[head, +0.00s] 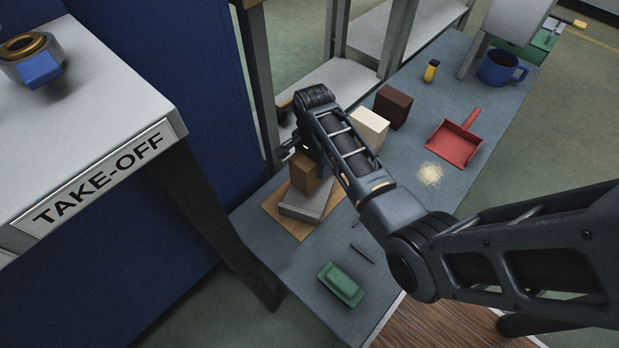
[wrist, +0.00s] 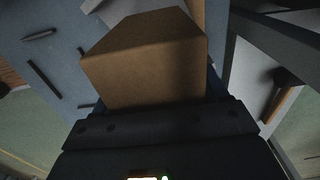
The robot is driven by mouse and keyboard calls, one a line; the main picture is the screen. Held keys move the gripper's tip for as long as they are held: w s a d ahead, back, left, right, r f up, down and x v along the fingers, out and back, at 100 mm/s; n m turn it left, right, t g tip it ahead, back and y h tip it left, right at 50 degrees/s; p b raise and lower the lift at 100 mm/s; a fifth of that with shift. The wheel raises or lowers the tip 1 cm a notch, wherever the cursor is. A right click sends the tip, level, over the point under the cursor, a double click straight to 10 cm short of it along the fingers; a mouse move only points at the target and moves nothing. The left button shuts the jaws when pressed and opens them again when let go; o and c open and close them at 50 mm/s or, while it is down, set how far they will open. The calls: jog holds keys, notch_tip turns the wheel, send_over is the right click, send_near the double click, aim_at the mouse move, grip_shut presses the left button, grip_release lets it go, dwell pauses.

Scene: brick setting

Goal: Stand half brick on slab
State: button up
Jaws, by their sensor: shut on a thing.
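A tan-brown half brick (head: 305,173) is held in my gripper (head: 303,154), which is shut on it and points down. The half brick fills the upper middle of the wrist view (wrist: 145,62), with the dark gripper body (wrist: 160,125) below it. In the head view the half brick is upright over the back part of a grey slab (head: 308,205). I cannot tell whether its underside touches the slab. The slab lies flat on a wooden board (head: 273,208) on the blue-grey bench. My arm covers some of the area right of the half brick.
A cream block (head: 370,128) and a dark brown block (head: 392,106) stand behind my arm. A red dustpan (head: 455,145), a sandy pile (head: 430,174), a yellow-black item (head: 431,71) and a blue mug (head: 500,68) lie farther right. A green-topped item (head: 341,285) is in front. A TAKE-OFF table (head: 90,120) stands left.

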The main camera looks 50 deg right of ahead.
aim_at(313, 165)
jog(key=shift+s+a+f, duration=0.1)
jog(key=shift+a+f, duration=0.25)
jog(key=shift+a, duration=0.25)
jog(key=shift+f, duration=0.2)
jog(key=shift+f+b, duration=1.05)
jog(key=shift+f, duration=0.75)
jog(key=shift+f, duration=0.1)
jog(key=o, duration=1.6)
jog(key=shift+a+f, duration=0.1)
jog(key=shift+c, duration=0.2)
notch_tip(313, 165, up, 12)
jog(key=p, duration=0.4)
jog(key=shift+r+p, duration=0.2)
jog(key=shift+p, duration=0.1)
